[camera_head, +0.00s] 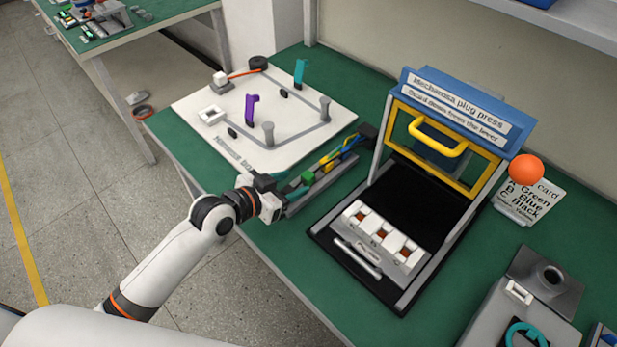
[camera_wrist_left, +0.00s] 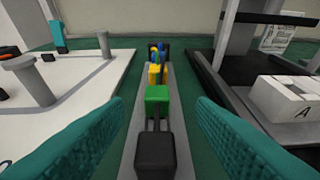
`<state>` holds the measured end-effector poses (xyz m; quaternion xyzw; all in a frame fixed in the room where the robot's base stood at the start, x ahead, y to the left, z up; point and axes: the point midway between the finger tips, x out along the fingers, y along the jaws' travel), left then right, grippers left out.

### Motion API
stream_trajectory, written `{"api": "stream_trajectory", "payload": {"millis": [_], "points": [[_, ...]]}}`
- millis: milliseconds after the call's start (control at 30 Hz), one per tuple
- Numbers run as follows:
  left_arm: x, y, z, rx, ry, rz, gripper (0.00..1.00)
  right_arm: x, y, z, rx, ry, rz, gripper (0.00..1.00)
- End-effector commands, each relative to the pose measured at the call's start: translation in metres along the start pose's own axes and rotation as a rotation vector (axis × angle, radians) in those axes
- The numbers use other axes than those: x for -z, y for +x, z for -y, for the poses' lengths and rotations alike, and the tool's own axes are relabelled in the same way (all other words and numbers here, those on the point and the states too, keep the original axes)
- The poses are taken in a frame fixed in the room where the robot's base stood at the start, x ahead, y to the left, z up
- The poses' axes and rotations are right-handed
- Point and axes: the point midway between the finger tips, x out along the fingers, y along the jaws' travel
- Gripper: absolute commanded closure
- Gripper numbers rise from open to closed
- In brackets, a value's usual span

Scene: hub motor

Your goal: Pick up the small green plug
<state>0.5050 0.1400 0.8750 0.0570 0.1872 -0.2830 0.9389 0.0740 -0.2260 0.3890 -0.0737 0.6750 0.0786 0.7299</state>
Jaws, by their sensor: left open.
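The small green plug (camera_head: 308,177) sits in a grey rail with a row of coloured plugs, on the green table. In the left wrist view the green plug (camera_wrist_left: 157,98) is centred ahead, joined by dark leads to a black block (camera_wrist_left: 155,155) nearer the camera. My left gripper (camera_head: 284,190) is at the near end of the rail. Its two teal textured fingers (camera_wrist_left: 158,112) are spread wide on both sides of the rail, with nothing between them touching. My right gripper is not in view.
Yellow plugs (camera_wrist_left: 155,74) and a blue plug (camera_wrist_left: 170,49) stand farther along the rail. A white board (camera_head: 285,155) with posts and a purple clip lies left of it. The plug press (camera_head: 455,105), with a yellow handle and white sockets (camera_head: 380,238), stands to the right.

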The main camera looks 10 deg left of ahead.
Motion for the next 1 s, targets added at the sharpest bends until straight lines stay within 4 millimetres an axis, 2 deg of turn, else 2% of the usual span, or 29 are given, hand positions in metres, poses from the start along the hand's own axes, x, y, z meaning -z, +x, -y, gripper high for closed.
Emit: {"api": "stream_trajectory", "payload": {"millis": [333, 633, 900, 933, 1000], "points": [[-0.004, 0.046, -0.004, 0.0, -0.003, 0.001, 0.49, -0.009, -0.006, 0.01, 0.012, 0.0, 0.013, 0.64], [-0.002, 0.051, -0.003, 0.0, -0.001, 0.0, 0.49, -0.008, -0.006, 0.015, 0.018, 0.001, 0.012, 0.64], [-0.002, 0.05, -0.004, 0.0, -0.001, 0.0, 0.93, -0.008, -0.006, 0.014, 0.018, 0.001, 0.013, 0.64], [-0.002, 0.05, -0.004, 0.0, -0.001, 0.0, 0.97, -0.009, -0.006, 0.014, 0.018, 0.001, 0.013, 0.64], [-0.003, 0.05, -0.004, 0.0, -0.001, 0.0, 0.97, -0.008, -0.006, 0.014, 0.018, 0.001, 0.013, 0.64]]}}
